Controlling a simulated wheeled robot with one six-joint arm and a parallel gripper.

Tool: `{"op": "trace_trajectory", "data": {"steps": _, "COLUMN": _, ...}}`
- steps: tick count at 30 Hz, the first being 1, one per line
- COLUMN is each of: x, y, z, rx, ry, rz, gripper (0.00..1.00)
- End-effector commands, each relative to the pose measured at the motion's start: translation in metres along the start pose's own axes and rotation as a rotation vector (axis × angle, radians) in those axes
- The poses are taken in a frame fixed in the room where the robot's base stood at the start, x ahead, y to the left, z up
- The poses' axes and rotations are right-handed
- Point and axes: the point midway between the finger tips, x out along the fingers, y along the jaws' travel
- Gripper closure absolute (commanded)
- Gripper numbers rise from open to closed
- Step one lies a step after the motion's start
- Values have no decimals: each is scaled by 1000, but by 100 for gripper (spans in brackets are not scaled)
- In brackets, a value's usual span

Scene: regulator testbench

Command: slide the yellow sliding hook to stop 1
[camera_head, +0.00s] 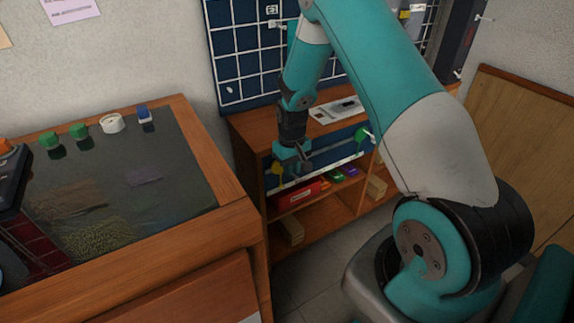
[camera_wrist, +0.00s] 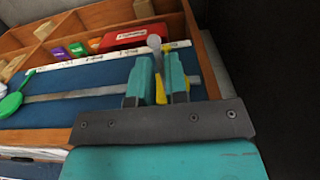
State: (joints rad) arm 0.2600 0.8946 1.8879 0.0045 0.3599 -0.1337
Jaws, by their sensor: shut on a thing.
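The yellow sliding hook (camera_wrist: 161,90) is between the two teal fingers of my gripper (camera_wrist: 160,78) in the wrist view, and the fingers are shut on it. A grey round-ended peg shows just beyond the fingers. In the head view, the yellow hook (camera_head: 277,168) shows beside my gripper (camera_head: 291,158) at the left end of the blue panel. The hook is at the grey rail (camera_wrist: 85,92), near the rail's right end in the wrist view. A white strip (camera_wrist: 80,62) with small dark marks runs along the rail; I cannot read which mark is stop 1.
A green round-ended piece (camera_wrist: 12,103) is at the rail's other end, also in the head view (camera_head: 361,136). The wooden shelf (camera_head: 318,212) below holds a red box (camera_head: 302,194) and small coloured blocks. A dark-topped wooden bench (camera_head: 165,190) stands at left. The rail between yellow and green is clear.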

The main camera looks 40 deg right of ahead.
Motion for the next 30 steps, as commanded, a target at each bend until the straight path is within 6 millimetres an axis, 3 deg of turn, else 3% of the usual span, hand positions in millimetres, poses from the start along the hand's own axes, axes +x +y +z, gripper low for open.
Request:
{"op": "trace_trajectory", "data": {"steps": 6, "x": 0, "y": -5, "z": -2, "rx": -3, "ry": 5, "rz": -8, "gripper": 100}}
{"op": "trace_trajectory", "data": {"steps": 7, "x": 0, "y": -5, "z": -2, "rx": -3, "ry": 5, "rz": -8, "gripper": 84}}
{"op": "trace_trajectory", "data": {"steps": 10, "x": 0, "y": -5, "z": -1, "rx": -4, "ry": 4, "rz": -8, "gripper": 61}}
{"op": "trace_trajectory", "data": {"steps": 22, "x": -8, "y": -2, "z": -1, "rx": -1, "ry": 4, "rz": -5, "gripper": 60}}
{"op": "trace_trajectory", "data": {"steps": 26, "x": -31, "y": -2, "z": -1, "rx": -2, "ry": 7, "rz": -4, "gripper": 60}}
{"op": "trace_trajectory", "data": {"steps": 30, "x": -66, "y": -2, "z": -2, "rx": -2, "ry": 9, "rz": -4, "gripper": 60}}
